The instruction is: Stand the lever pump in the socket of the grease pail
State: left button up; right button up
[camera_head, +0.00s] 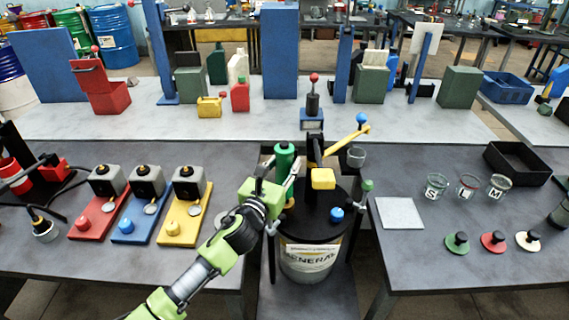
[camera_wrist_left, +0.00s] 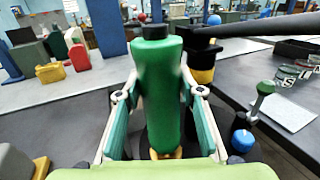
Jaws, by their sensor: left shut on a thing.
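The grease pail (camera_head: 308,262), pale with dark lettering and a black lid, stands low between the two tables. My left gripper (camera_head: 268,193) is shut on an upright green cylinder with a black cap (camera_head: 285,160). In the left wrist view the green cylinder (camera_wrist_left: 160,92) stands between the two fingers. What looks like the lever pump's black post (camera_head: 315,148), with a yellow lever (camera_head: 345,140), stands upright over the lid. The green cylinder seems to be part of it, but the join is unclear. The socket and the pump's lower end are hidden. My right gripper is not in view.
A blue knob (camera_head: 337,214) and a green-topped post (camera_head: 367,186) stand close to the pail's right. Red, blue and yellow bases (camera_head: 180,226) with grey boxes sit on the left table. Glass cups (camera_head: 468,185) and a grey plate (camera_head: 399,213) sit on the right table.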

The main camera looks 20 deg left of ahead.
pick_arm(q)
jog(key=shift+s+f+b, duration=0.1)
jog(key=shift+f+b, duration=0.7)
jog(key=shift+f, duration=0.15)
dwell(0.3)
